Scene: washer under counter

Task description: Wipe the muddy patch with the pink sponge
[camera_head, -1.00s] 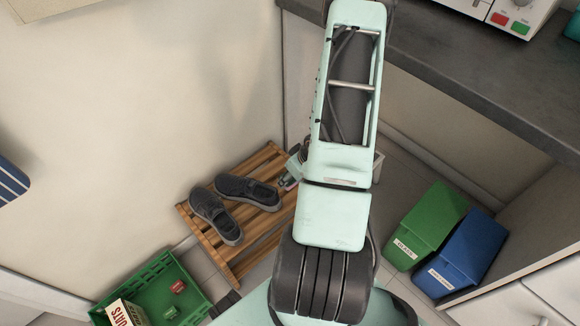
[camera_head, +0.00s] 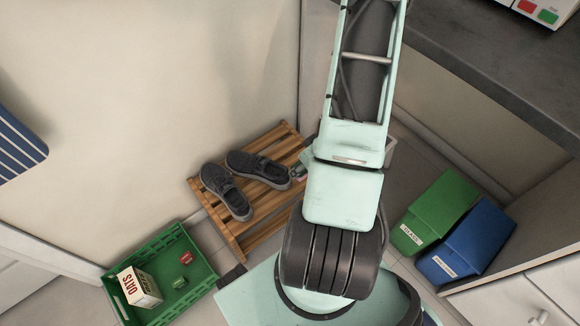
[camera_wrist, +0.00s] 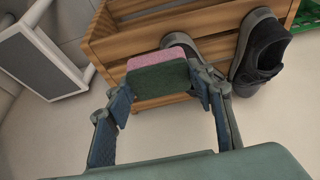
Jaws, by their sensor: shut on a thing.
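The pink sponge (camera_wrist: 172,55), with a dark green face, is held between the two fingers of my gripper (camera_wrist: 160,80) in the wrist view. It is in front of the edge of the slatted wooden rack (camera_wrist: 140,40); I cannot tell whether it touches the rack. In the head view my arm hides most of the gripper, and only a small part shows at the rack's right end. I see no muddy patch in either view.
Two dark shoes (camera_head: 240,180) lie on the rack. A green crate (camera_head: 165,270) with an oats box stands at lower left. Green (camera_head: 435,210) and blue (camera_head: 468,240) bins stand right. A white, grey-topped stool (camera_wrist: 40,60) is left in the wrist view.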

